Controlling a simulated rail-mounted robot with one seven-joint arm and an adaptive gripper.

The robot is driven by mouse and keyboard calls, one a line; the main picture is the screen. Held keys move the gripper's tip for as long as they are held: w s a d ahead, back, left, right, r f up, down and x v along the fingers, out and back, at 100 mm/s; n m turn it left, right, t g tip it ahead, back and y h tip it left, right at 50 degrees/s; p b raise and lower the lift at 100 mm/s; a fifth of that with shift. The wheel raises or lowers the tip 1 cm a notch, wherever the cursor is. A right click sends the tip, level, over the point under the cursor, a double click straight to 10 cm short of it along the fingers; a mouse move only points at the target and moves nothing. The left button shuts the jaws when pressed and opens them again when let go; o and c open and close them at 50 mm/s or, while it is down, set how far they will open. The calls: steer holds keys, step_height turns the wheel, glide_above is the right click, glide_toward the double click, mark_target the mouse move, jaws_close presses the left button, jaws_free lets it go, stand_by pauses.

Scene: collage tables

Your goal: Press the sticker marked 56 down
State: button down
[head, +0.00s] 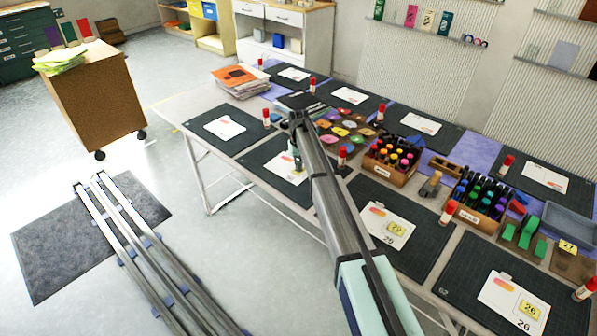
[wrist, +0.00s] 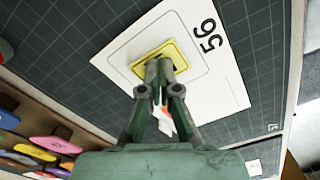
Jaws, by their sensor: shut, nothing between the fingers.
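A white card printed 56 (wrist: 120,50) lies on a dark cutting mat (wrist: 255,65) in the wrist view. A yellow sticker (wrist: 166,48) lies within the outlined square on the card. Its own marking is covered by my gripper and cannot be read. My gripper (wrist: 158,68) is shut and empty, its fingertips over the middle of the sticker. They look at or very near its surface; I cannot tell if they touch. In the head view my gripper (head: 296,170) is over the same card (head: 280,165), which my arm partly hides.
A glue stick (head: 342,155) stands right of my gripper. Colored pieces (head: 340,130) and a wooden box of markers (head: 390,172) lie beyond. Other mats bear cards, two with yellow stickers (head: 397,229) (head: 529,309). A paper stack (head: 240,85) sits at the far left.

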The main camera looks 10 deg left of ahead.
steer(key=shift+r+p, duration=1.35)
steer(key=shift+r, duration=2.15)
steer(key=shift+f, duration=0.1)
